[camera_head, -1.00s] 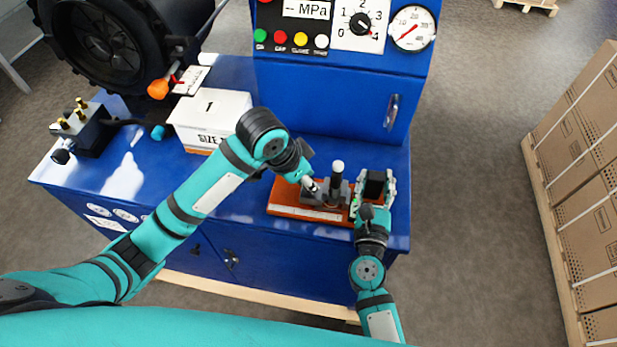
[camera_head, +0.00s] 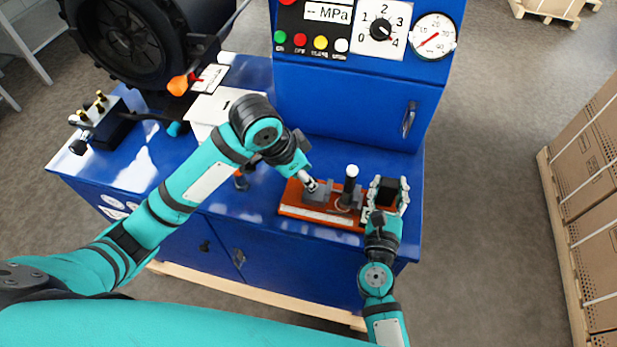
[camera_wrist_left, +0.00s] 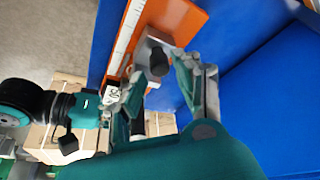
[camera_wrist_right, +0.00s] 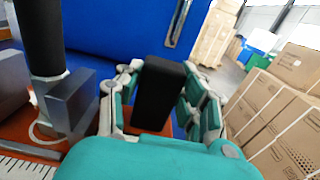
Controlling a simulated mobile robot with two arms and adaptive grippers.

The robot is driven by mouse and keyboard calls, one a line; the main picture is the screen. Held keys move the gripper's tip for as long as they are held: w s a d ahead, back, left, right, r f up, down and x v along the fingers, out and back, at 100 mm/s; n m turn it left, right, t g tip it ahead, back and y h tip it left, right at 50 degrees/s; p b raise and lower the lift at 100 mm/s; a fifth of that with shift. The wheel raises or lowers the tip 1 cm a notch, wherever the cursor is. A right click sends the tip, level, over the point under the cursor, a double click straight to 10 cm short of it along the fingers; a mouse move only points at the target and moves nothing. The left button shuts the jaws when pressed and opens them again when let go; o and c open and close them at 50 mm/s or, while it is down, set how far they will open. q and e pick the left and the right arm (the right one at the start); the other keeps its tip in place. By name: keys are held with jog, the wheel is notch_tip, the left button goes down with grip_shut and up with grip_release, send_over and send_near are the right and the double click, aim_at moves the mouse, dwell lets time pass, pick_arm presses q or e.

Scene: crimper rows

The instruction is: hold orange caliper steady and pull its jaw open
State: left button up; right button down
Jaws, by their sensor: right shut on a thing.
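The orange caliper (camera_head: 290,210) lies on the blue bench's front right, with a white scale strip along its base and grey jaw blocks. A black post with a white top (camera_head: 351,172) stands near its middle. My right gripper (camera_wrist_right: 160,95) is shut on the black block (camera_wrist_right: 160,80) at the caliper's right end. My left gripper (camera_wrist_left: 157,85) is over the caliper's left part, its fingers apart on either side of a black knob (camera_wrist_left: 158,60). No finger clearly touches the knob. In the head view the left fingertips (camera_head: 310,183) are small and partly hidden.
A white box (camera_head: 206,108) stands behind my left arm, partly covered by it. A blue panel with a gauge (camera_head: 434,36) rises behind the caliper. A black fitting with brass studs (camera_head: 98,112) sits at the bench's left. Cardboard boxes (camera_head: 590,175) stand at the right.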

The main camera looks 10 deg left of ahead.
pick_arm(q)
jog(key=v, duration=0.9)
pick_arm(e)
jog(key=c, duration=0.7)
grip_release()
jog(key=shift+c, duration=0.2)
